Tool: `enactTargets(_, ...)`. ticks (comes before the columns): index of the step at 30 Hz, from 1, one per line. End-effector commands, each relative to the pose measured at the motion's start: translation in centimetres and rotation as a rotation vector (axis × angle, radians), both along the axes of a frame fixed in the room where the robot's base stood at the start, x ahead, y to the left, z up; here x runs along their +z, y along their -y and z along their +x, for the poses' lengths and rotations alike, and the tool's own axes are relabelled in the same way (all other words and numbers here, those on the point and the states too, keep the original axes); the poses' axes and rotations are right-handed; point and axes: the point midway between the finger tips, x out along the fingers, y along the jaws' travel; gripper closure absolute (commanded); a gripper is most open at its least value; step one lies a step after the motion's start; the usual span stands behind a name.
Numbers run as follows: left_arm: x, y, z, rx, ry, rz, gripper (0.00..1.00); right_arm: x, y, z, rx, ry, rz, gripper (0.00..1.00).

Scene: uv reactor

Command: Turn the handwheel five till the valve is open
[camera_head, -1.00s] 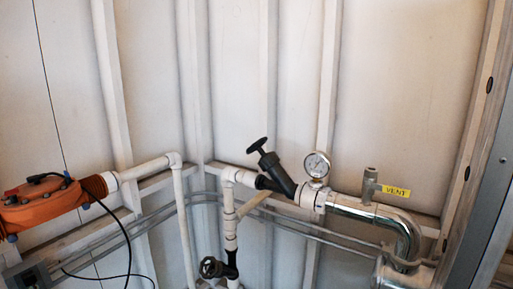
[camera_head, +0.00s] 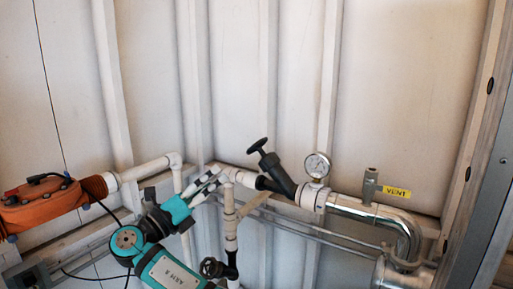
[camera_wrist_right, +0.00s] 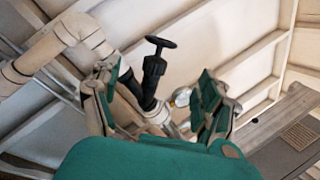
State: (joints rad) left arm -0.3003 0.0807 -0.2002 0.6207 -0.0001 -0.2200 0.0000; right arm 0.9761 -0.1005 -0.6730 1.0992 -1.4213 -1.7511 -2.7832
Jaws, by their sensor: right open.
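A black angled valve (camera_head: 276,172) with a black handwheel (camera_head: 257,146) sits on the white pipe, tilted up to the left. A second black handwheel (camera_head: 211,267) is on the vertical pipe below. No number shows on either wheel. My right gripper (camera_head: 208,184) is open and empty, left of the angled valve and apart from it in the head view. In the right wrist view the gripper's two fingers (camera_wrist_right: 157,88) are spread wide. The upper handwheel (camera_wrist_right: 160,42) shows between and beyond them. My left gripper is not in view.
A pressure gauge (camera_head: 317,165) stands right of the angled valve, then a vent fitting (camera_head: 370,185) with a yellow label (camera_head: 397,192). A chrome bent pipe (camera_head: 408,235) is at right. An orange unit (camera_head: 42,205) is at left. The wall above is clear.

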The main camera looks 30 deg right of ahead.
Motion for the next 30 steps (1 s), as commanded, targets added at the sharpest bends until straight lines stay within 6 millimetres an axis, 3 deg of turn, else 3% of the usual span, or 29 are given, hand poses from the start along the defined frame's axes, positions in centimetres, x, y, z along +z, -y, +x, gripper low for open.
enactTargets(5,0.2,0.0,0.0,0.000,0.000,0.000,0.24,0.8,1.4,0.5,-0.011,-0.006,-0.013,0.22)
enactTargets(24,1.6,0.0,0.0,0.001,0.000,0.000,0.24,4.5,13.1,5.1,-0.009,-0.006,-0.009,0.22)
enactTargets(30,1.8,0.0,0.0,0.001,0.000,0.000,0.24,5.0,15.0,5.9,-0.007,-0.007,-0.010,0.22)
